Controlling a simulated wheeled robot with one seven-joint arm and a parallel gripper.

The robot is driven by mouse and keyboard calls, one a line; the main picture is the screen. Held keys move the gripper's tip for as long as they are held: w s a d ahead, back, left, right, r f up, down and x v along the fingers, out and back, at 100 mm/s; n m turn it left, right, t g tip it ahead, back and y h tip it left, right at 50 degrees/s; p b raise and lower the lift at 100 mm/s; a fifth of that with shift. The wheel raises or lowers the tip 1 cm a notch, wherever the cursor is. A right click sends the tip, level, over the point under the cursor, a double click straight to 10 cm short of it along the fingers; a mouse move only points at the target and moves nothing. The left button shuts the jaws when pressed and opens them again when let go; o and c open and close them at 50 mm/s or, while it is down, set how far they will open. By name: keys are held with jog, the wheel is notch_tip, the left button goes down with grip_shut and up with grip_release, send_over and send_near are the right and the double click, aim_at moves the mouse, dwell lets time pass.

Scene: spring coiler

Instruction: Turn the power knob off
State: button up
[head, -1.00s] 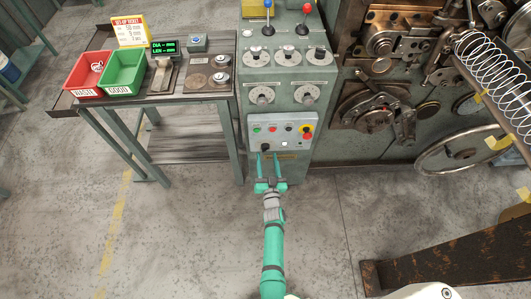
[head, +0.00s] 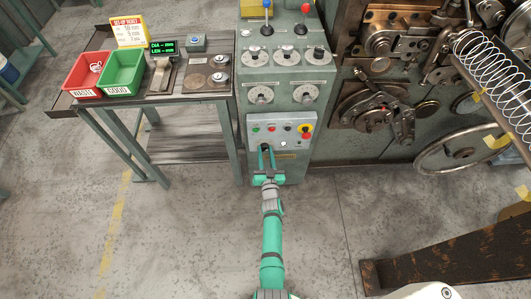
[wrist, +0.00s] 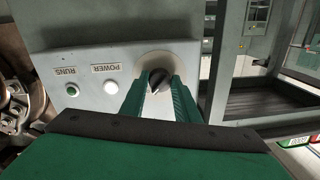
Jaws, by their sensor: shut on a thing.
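A black knob (wrist: 160,76) on a round light plate sits on the grey control panel (wrist: 85,62). It lies between the two green fingers of my gripper (wrist: 157,88), which are closed on its sides. Its pointer looks tilted in the wrist view; I cannot read its setting. A white lamp or button (wrist: 111,87) beside it carries a POWER label, and a green one (wrist: 72,90) carries RUNS. In the head view my gripper (head: 266,151) is at the lower left of the panel (head: 296,140), where its fingers largely hide the knob.
A red and yellow stop button (head: 306,133) is at the panel's right. Dials (head: 304,94) and levers (head: 302,28) are above. A bench with a red bin (head: 90,75) and a green bin (head: 122,72) stands left. The floor in front is clear.

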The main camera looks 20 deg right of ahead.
jog(key=shift+n, duration=0.3)
jog(key=shift+w+r+n+g+h, duration=0.1)
jog(key=shift+n+g+h, duration=0.05)
jog(key=shift+n, duration=2.6)
jog(key=shift+s+r+n+g+h, duration=0.1)
jog(key=shift+n+g+h, duration=0.1)
jog(key=shift+n, duration=2.5)
jog(key=shift+w+r+n+g+h, duration=0.1)
jog(key=shift+n+g+h, duration=0.05)
jog(key=shift+n, duration=2.6)
jog(key=o, duration=1)
jog(key=shift+o, duration=0.2)
